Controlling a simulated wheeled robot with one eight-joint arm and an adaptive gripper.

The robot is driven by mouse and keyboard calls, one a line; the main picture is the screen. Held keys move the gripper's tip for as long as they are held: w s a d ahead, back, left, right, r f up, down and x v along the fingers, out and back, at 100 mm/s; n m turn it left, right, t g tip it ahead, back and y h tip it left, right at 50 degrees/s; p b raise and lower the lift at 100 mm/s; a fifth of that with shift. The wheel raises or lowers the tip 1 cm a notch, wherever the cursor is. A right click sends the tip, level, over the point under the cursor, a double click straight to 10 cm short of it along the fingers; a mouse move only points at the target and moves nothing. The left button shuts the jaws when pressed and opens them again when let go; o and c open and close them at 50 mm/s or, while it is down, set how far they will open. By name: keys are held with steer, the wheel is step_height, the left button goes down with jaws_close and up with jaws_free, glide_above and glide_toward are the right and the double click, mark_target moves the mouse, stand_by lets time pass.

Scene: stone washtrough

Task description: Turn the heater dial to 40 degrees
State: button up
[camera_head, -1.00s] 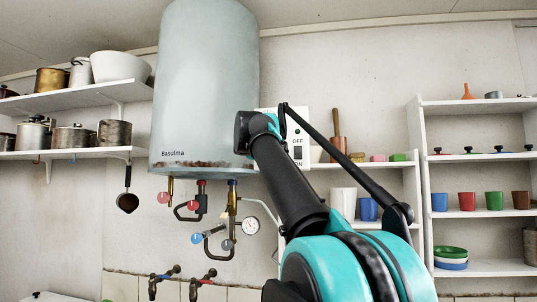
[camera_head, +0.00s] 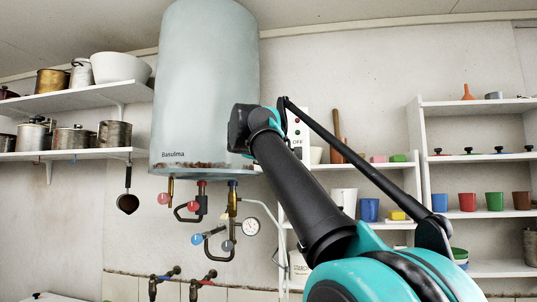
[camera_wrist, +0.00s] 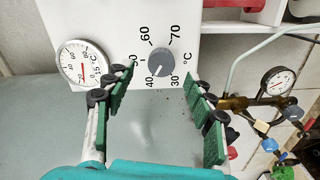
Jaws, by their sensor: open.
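The heater dial (camera_wrist: 160,62) is a round grey knob on a white control panel (camera_wrist: 210,45) in the wrist view. Numbers from 30 to 70 and a °C mark surround it. A pale pointer mark on the knob seems to face down and left, near the 40; its exact setting is hard to read. My gripper (camera_wrist: 158,82) is open, its green-padded fingers apart on either side below the dial, with nothing between them. In the head view my arm hides the dial; part of the panel with the OFF switch (camera_head: 297,142) shows behind it.
A round thermometer (camera_wrist: 85,65) sits left of the dial. The grey-blue heater tank (camera_head: 205,90) hangs on the wall, with valves and a pressure gauge (camera_head: 251,227) below. Shelves with pots (camera_head: 75,138) stand left, shelves with cups (camera_head: 467,201) right.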

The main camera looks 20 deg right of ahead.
steer(key=v, duration=0.6)
steer(key=shift+s+a, duration=0.2)
steer(key=shift+s, duration=0.15)
steer(key=shift+w+d, duration=0.1)
steer(key=x, duration=1.1)
steer(key=shift+w, duration=0.3)
steer(key=shift+d, duration=0.1)
steer(key=s+a+n, duration=0.4)
steer(key=s+n, duration=0.3)
steer(key=n, duration=0.5)
steer(key=shift+a, duration=0.4)
stand_by(1.7)
